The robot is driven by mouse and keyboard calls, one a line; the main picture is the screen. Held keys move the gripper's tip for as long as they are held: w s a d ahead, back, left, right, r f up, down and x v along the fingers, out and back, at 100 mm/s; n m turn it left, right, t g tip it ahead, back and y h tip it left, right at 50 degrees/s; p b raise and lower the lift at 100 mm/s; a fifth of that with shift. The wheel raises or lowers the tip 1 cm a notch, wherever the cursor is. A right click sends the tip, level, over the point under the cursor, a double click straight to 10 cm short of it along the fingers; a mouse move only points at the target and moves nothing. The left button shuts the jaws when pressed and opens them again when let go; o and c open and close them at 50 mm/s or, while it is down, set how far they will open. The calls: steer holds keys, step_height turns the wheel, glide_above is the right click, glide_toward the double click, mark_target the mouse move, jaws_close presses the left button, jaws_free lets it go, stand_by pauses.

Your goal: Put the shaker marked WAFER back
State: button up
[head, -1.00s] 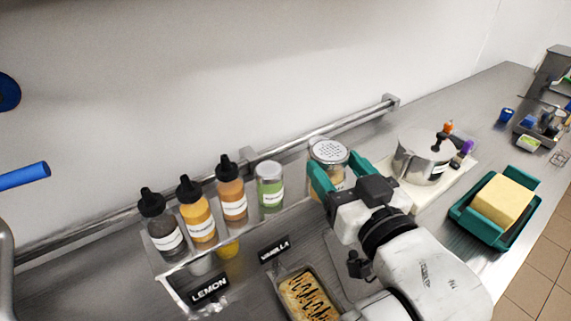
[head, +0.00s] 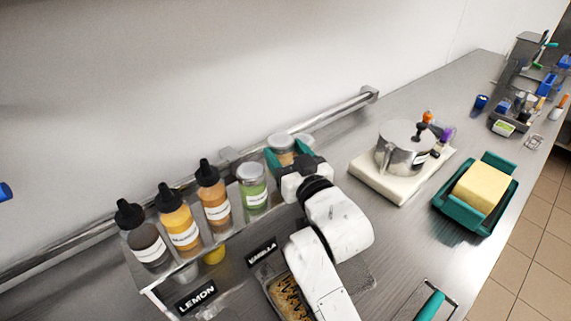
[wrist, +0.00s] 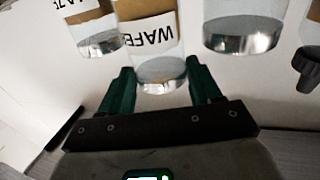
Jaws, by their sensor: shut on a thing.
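The shaker marked WAFER (wrist: 152,40) fills the middle of the wrist view, between my gripper's two green fingers (wrist: 160,88). In the head view its top and tan contents (head: 281,144) show at the right end of the row of bottles and jars, beside the jar with green contents (head: 254,188). My gripper (head: 287,151) is shut on it there. The shaker's lower part is hidden by my gripper and arm in the head view, so I cannot tell whether it rests on the rack (head: 160,284).
Three black-capped bottles (head: 212,196) stand left in the rack. A partly visible jar (wrist: 95,30) is close on the other side. LEMON (head: 196,296) and VANILLA (head: 262,252) signs are in front. A steel pot (head: 398,155) and a green tray (head: 452,219) are to the right.

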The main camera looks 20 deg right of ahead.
steer(key=shift+w+f, duration=0.15)
steer(key=shift+f, duration=0.05)
steer(key=shift+w+f+p, duration=0.15)
steer(key=shift+f+p, duration=0.25)
steer(key=shift+f, duration=1.35)
steer(key=shift+f, duration=0.15)
steer(key=o, duration=0.8)
